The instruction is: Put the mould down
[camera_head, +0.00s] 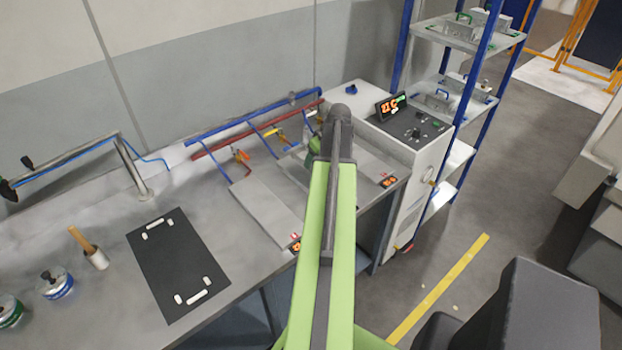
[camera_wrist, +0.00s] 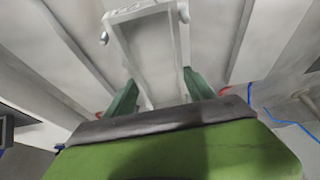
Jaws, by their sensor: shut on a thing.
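The mould (camera_wrist: 152,50) shows in the wrist view as a pale grey, frame-like piece between the two green fingers of my gripper (camera_wrist: 160,84). My gripper is shut on it. Its lower end is hidden behind my wrist. In the head view my green arm reaches over the bench toward the back wall and hides most of the gripper and the mould. Only a small green part of the gripper (camera_head: 314,146) shows left of the arm's end.
A dark mat (camera_head: 178,265) with white marks lies on the bench (camera_head: 110,225). Flat grey plates (camera_head: 268,208) lie under blue and red pipes (camera_head: 250,118). A control cabinet (camera_head: 418,150) and a blue-post shelf (camera_head: 466,42) with moulds stand right. Cans and a brush stand left.

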